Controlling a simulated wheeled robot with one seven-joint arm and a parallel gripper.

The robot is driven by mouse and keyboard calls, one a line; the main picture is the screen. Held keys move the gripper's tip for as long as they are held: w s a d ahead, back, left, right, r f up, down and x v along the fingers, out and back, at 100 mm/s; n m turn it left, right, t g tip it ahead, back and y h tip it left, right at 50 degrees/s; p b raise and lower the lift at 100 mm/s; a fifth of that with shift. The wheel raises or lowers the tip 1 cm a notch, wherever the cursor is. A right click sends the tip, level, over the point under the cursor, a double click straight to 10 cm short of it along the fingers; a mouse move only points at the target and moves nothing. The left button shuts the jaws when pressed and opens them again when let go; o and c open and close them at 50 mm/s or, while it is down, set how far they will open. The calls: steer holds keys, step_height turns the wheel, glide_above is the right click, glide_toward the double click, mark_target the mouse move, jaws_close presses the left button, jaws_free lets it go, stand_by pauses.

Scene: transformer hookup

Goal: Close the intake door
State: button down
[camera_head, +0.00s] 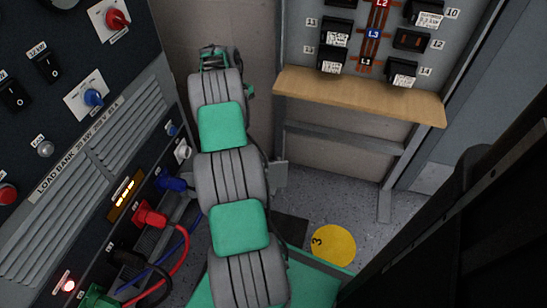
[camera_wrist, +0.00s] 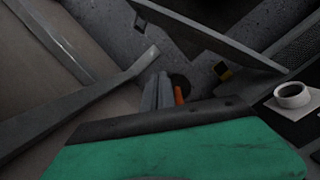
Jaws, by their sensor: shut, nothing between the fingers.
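The load bank (camera_head: 110,140) fills the left of the head view, with a louvred grille, knobs and sockets on its face. No part is clearly labelled as the intake door. In the wrist view a thin grey plate (camera_wrist: 215,37) stands out at the top, slanting down to the right towards the panel; it may be the door. A small grey plate edge (camera_head: 279,176) shows right of my arm in the head view. My gripper (camera_wrist: 163,92) is shut and empty, below the plate in the wrist view; I cannot tell whether they touch. My arm hides the panel's lower right.
Red plug (camera_head: 150,216) and blue plug (camera_head: 172,182) sit in the panel, with cables hanging below. A wooden shelf (camera_head: 360,96) on a metal frame stands right of my arm. A yellow floor disc (camera_head: 333,246) lies on open floor. A white round socket (camera_wrist: 292,95) is at right.

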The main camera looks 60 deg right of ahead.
steer(key=s+f+b, duration=0.3)
steer(key=s+f, duration=0.2)
steer(key=f, duration=0.2)
steer(key=s+d+f+b, duration=0.1)
steer(key=s+f+b, duration=0.1)
steer(key=s+f, duration=0.4)
steer(key=shift+d+f+y+b, duration=0.3)
steer(key=shift+f+b, duration=0.1)
steer(key=shift+f, duration=0.75)
